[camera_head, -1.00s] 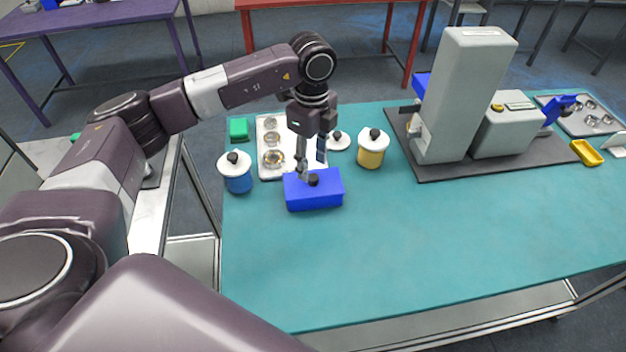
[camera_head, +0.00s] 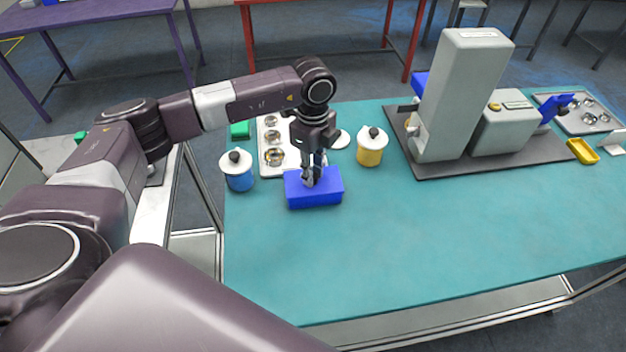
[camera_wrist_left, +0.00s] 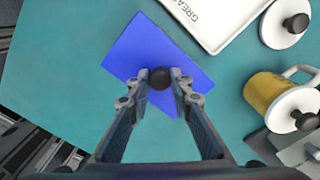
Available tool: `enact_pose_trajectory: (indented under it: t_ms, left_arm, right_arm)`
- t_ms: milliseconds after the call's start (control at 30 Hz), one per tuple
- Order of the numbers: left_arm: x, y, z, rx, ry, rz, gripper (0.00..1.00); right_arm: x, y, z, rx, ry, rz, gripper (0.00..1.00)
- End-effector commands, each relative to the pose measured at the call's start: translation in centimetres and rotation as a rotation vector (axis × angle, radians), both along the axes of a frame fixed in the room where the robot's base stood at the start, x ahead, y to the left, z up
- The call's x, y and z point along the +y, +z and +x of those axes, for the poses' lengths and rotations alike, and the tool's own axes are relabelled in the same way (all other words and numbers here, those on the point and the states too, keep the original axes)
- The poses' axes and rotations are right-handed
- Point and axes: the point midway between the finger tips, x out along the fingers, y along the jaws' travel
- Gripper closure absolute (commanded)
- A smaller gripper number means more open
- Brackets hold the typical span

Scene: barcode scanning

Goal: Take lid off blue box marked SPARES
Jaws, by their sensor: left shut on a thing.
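The blue box (camera_head: 314,196) sits on the teal table, in front of the tray of metal parts. Its flat blue lid, which also shows in the left wrist view (camera_wrist_left: 150,48), appears to rest on the box. My left gripper (camera_head: 311,180) points down over the lid. In the left wrist view its fingers (camera_wrist_left: 159,79) are shut on the lid's round black knob (camera_wrist_left: 159,79). No SPARES marking can be read in these views. My right gripper does not show.
A white-lidded blue jar (camera_head: 238,179) stands left of the box, and a white-lidded yellow mug (camera_head: 370,152) to its right. The metal-parts tray (camera_head: 261,166) lies behind. A grey machine (camera_head: 462,95) stands on a dark mat farther right. The table front is clear.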

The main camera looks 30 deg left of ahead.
Motion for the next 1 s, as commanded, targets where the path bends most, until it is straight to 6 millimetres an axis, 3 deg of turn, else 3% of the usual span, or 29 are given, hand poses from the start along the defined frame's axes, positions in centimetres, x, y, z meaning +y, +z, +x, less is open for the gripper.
enact_pose_trajectory:
  t_ms: [267, 467, 667, 1000]
  left_arm:
    - [0.0, 0.3, 0.1, -0.002, 0.000, 0.000, 1.00]
    - [0.0, 2.1, 0.2, -0.005, -0.001, -0.002, 1.00]
    - [0.0, 6.1, 0.2, -0.008, -0.001, -0.001, 1.00]
    - [-0.1, 14.6, 0.1, -0.007, -0.001, -0.002, 1.00]
  right_arm:
    - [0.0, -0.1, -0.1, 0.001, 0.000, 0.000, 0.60]
    - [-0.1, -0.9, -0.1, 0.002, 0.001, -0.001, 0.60]
    - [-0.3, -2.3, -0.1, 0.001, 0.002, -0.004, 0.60]
    - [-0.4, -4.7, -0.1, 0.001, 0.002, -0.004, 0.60]
